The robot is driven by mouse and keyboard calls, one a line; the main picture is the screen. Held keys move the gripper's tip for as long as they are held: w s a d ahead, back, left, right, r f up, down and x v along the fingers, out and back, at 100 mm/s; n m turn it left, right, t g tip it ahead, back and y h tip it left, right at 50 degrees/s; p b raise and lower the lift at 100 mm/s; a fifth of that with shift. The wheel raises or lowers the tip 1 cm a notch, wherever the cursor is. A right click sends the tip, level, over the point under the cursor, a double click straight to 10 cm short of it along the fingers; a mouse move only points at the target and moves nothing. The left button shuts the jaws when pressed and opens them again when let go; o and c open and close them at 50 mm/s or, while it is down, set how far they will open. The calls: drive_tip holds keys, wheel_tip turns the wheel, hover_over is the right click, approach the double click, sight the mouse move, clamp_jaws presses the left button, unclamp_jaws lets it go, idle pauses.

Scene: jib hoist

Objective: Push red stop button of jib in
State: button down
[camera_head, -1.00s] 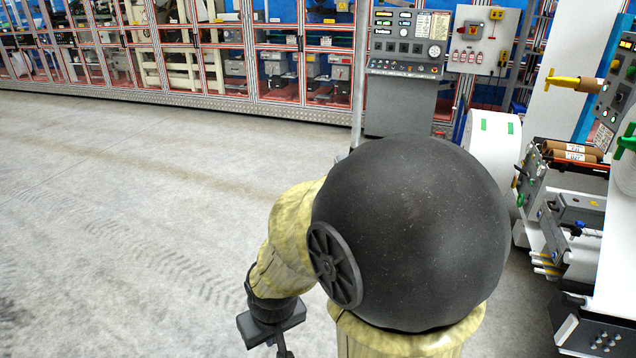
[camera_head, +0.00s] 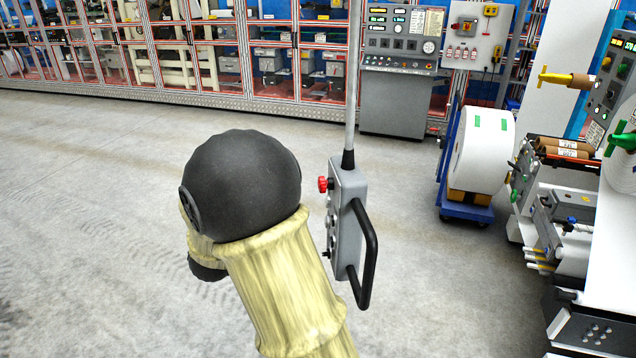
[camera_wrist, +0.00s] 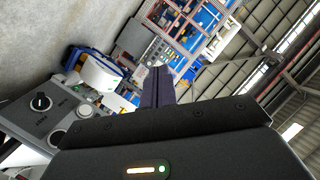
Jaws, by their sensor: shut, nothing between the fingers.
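The jib's grey control pendant (camera_head: 347,222) hangs upright from a pole in the head view, just right of my arm. Its red stop button (camera_head: 323,184) sticks out to the left near the top of its face. My gripper is hidden behind my arm in the head view. In the wrist view my gripper (camera_wrist: 157,72) has its dark fingers together, with nothing between them. A grey panel with a black knob (camera_wrist: 40,102) and round buttons, apparently the pendant's face, shows at the lower left there. I cannot make out the red button in that view.
A black handle (camera_head: 368,255) loops from the pendant's right side. The grey pole (camera_head: 353,80) rises above it. A white roll (camera_head: 478,150) on a blue cart and a machine (camera_head: 575,200) stand to the right. The floor at left is clear.

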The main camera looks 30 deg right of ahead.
drive_tip(key=s+d+r+m+g+h, duration=0.3)
drive_tip(key=s+r+m+g+h, duration=0.1)
drive_tip(key=m+h, duration=0.6)
drive_tip(key=shift+s+d+r+g+h+p, duration=0.25)
drive_tip(key=shift+r+g+h+p, duration=0.15)
drive_tip(key=shift+r+g, duration=0.45)
drive_tip(key=s+d, duration=0.3)
drive_tip(key=d, duration=0.5)
drive_tip(key=shift+s+p, duration=0.3)
drive_tip(key=shift+d+f+b, duration=0.1)
drive_tip(key=shift+b, duration=0.2)
idle(0.7)
drive_tip(key=shift+s+d, duration=0.2)
drive_tip(key=shift+d, duration=0.05)
